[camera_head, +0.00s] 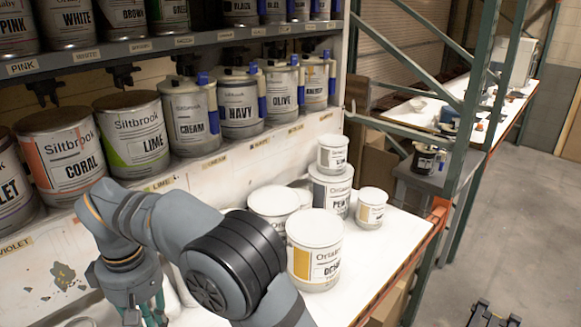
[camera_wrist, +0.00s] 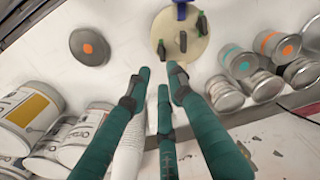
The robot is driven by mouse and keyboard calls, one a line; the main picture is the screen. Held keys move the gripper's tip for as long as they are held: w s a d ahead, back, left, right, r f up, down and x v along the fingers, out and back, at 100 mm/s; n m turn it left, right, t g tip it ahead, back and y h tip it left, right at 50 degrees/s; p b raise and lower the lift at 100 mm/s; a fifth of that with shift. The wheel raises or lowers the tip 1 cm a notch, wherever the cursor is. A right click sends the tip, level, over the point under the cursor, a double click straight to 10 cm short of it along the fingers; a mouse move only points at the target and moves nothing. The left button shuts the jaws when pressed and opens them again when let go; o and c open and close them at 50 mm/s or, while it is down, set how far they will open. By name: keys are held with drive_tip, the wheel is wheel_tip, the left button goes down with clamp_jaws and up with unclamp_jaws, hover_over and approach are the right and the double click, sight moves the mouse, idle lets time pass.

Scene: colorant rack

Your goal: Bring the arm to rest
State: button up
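My gripper (camera_head: 150,312) hangs at the lower left of the head view, below my bent grey arm and in front of the rack's lower shelf. Its lower end is cut off there. In the wrist view, my gripper (camera_wrist: 160,76) shows three dark green fingers. Their tips stand apart, with no object visible between the tips. A white ribbed thing (camera_wrist: 130,150) shows between the left and middle fingers lower down; I cannot tell what it is or whether they touch.
White worktop (camera_head: 376,254) holds several cans, including an ochre-labelled can (camera_head: 315,262), right of my arm. Labelled cans, such as the CORAL can (camera_head: 62,155), fill the shelf behind. In the wrist view, a round lid (camera_wrist: 90,47) and cream disc (camera_wrist: 165,45) lie ahead.

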wheel_tip(320, 180, up, 7)
drive_tip(key=f, duration=1.4)
drive_tip(key=shift+a+f, duration=0.2)
drive_tip(key=shift+a, duration=0.05)
drive_tip(key=shift+w+a+r+n+p, duration=0.1)
drive_tip(key=shift+r+n+p, duration=0.25)
drive_tip(key=shift+n, duration=0.35)
drive_tip(key=n+p, duration=0.1)
drive_tip(key=n, duration=0.2)
drive_tip(key=shift+f+n, duration=0.15)
drive_tip(key=shift+n, duration=0.75)
